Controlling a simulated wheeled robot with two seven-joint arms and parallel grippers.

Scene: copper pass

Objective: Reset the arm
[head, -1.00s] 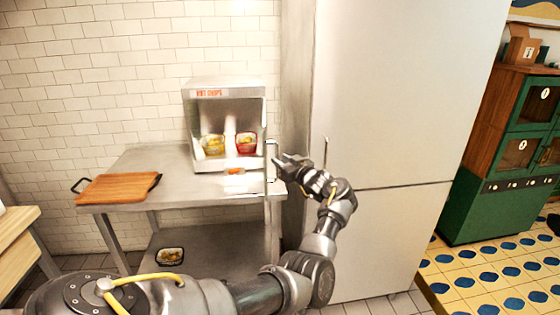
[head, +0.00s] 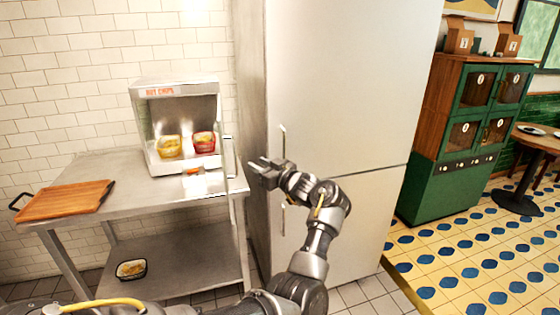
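My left gripper (head: 262,172) is in the middle of the head view, at the end of my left arm, which comes up from the bottom left. It is in front of the tall steel fridge (head: 345,100), to the right of the steel table. Its fingers point left and look slightly apart, with nothing seen between them. My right arm and gripper are not in view.
A hot chips warmer (head: 181,90) stands on the steel table (head: 150,190), holding a yellow basket (head: 169,147) and a red basket (head: 204,142). A wooden board (head: 66,200) lies at the table's left. A basket (head: 131,270) sits on the lower shelf. Green cabinets (head: 445,188) stand at right.

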